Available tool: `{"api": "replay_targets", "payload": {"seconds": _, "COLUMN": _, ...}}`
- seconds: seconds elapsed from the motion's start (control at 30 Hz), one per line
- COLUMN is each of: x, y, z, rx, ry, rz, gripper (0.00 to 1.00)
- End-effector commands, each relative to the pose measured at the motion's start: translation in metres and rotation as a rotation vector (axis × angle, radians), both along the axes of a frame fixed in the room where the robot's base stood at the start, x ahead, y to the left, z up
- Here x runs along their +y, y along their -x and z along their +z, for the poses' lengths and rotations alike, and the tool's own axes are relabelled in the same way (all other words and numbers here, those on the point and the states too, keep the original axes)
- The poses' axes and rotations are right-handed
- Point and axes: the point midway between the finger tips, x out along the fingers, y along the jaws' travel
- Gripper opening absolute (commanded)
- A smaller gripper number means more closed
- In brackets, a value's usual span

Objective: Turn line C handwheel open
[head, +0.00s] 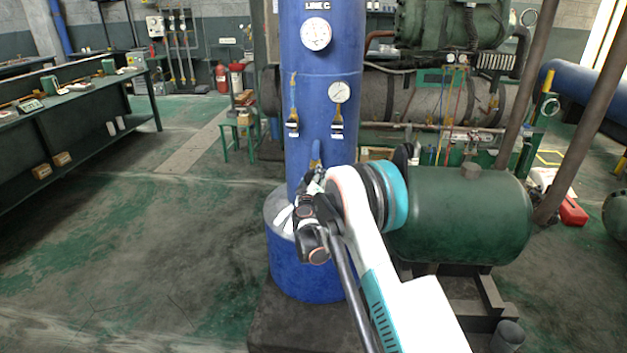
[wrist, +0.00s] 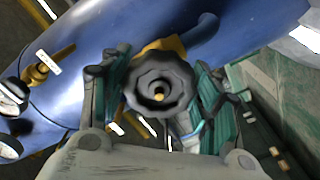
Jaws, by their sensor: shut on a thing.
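The line C handwheel (wrist: 140,97) is a dark, lobed wheel with a brass-coloured centre. In the wrist view it sits between the two fingers of my gripper (wrist: 162,85), which is shut on it. Behind it are a yellow valve body (wrist: 168,46) and a blue pipe elbow (wrist: 203,30) on the blue column. In the head view my gripper (head: 312,198) is at the front of the blue column (head: 320,110), which bears a "LINE C" label (head: 318,6). My arm and gripper hide the handwheel there.
Two round gauges, an upper one (head: 316,34) and a lower one (head: 340,92), are on the column above my gripper. A green tank (head: 460,215) stands close on the right. A green workbench (head: 75,92) is at the left.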

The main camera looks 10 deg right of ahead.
Motion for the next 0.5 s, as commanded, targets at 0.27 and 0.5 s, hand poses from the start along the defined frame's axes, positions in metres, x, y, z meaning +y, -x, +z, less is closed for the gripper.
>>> {"api": "replay_targets", "payload": {"seconds": 0.27, "x": 0.0001, "y": -0.0004, "z": 0.0009, "rx": 0.08, "ry": 0.248, "rz": 0.001, "gripper": 0.33}}
{"api": "replay_targets", "payload": {"seconds": 0.5, "x": 0.0001, "y": -0.0003, "z": 0.0013, "rx": 0.151, "ry": 0.465, "rz": 0.001, "gripper": 0.33}}
